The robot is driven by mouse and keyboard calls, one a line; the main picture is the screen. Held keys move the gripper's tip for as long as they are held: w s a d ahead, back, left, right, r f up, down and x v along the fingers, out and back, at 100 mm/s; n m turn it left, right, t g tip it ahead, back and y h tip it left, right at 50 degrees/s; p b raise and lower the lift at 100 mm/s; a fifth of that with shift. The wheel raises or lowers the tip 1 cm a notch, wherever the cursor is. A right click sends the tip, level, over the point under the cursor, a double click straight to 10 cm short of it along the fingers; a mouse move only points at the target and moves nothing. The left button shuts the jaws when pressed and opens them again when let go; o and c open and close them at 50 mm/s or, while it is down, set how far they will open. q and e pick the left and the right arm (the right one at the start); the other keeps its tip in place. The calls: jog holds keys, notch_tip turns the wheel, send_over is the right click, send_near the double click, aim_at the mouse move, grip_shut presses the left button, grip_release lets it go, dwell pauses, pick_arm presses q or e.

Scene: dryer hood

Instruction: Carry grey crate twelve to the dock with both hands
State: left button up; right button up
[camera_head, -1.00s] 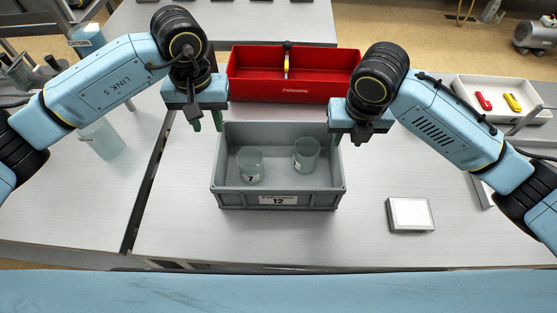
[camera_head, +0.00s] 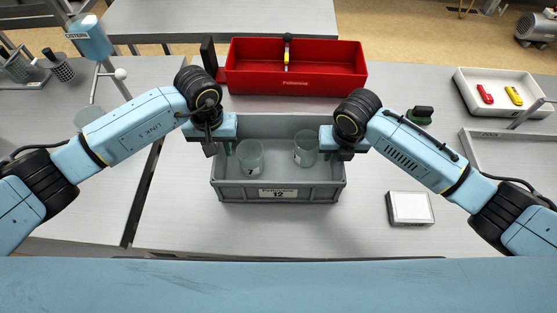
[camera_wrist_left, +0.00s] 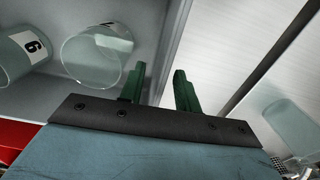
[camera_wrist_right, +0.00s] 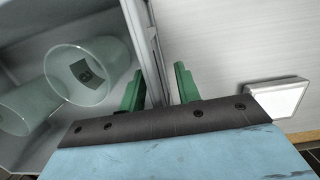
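The grey crate (camera_head: 310,193) labelled 12 sits on the table and holds two clear beakers. One beaker (camera_head: 250,158) is marked 7; the other beaker (camera_head: 305,148) stands to its right. My left gripper (camera_head: 228,148) is at the crate's left wall. In the left wrist view its green fingers (camera_wrist_left: 160,88) are apart, with the wall between them. My right gripper (camera_head: 334,154) is at the right wall. In the right wrist view its fingers (camera_wrist_right: 159,85) are apart on either side of the wall. Fingertip contact is unclear. The dock is not identifiable.
A red tray (camera_head: 295,83) with a yellow-handled tool stands behind the crate. A white device (camera_head: 410,208) lies to the right. A white tray (camera_head: 470,104) holds a red and a yellow item. A grey tray (camera_head: 490,165) is at the right edge. Table around the crate's front is clear.

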pick_arm(q)
jog(key=shift+f, duration=0.4)
pick_arm(e)
jog(key=shift+f, duration=0.4)
pick_arm(q)
grip_shut()
pick_arm(e)
grip_shut()
jog(key=shift+w, duration=0.1)
